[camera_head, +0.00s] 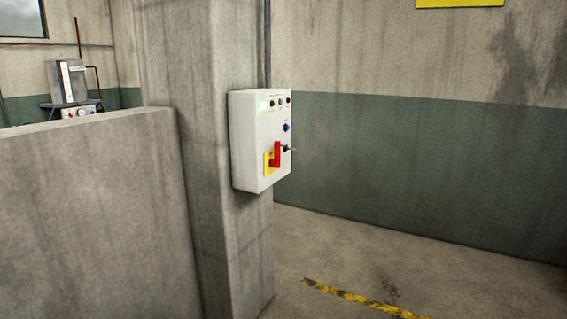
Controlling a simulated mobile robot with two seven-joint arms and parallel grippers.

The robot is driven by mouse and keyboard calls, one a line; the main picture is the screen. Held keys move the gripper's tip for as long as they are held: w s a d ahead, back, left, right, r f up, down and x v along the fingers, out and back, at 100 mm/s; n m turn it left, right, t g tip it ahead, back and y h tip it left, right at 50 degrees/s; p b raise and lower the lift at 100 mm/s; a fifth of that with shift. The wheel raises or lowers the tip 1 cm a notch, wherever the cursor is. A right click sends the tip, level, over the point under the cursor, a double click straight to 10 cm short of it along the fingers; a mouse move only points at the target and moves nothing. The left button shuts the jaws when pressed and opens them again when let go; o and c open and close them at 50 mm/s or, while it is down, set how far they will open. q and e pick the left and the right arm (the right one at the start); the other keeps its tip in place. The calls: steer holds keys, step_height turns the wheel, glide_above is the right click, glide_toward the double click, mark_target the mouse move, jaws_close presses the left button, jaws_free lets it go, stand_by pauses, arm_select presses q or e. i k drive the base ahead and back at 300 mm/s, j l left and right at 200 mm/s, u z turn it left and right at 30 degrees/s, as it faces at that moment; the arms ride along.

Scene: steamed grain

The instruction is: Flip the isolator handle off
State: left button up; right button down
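The isolator handle (277,154) is red and stands roughly upright on a yellow plate (267,166). It is on the lower front of a white control box (246,140). The box is fixed to a concrete pillar (190,120). A small dark key-like part (287,149) sticks out just right of the handle. Small indicators and a blue button (286,127) are above it. Neither of my grippers is in view.
A low concrete wall (90,210) runs left from the pillar. Behind it is grey equipment with a gauge (68,85). The floor right of the pillar is open, with a yellow-black stripe (360,298). A green-banded wall (430,165) stands behind.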

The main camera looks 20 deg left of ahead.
mark_target(275, 162)
steer(key=i+j+u, duration=0.15)
steer(key=i+u, duration=0.2)
steer(key=i, duration=0.25)
steer(key=i+u, duration=0.35)
steer(key=i, duration=0.2)
steer(key=i+j+u, duration=0.15)
steer(key=i+j, duration=0.7)
steer(key=j, duration=0.2)
steer(key=i+j, duration=0.15)
steer(key=j, duration=0.25)
steer(key=i+j+z, duration=0.1)
steer(key=j, duration=0.25)
steer(key=i, duration=0.1)
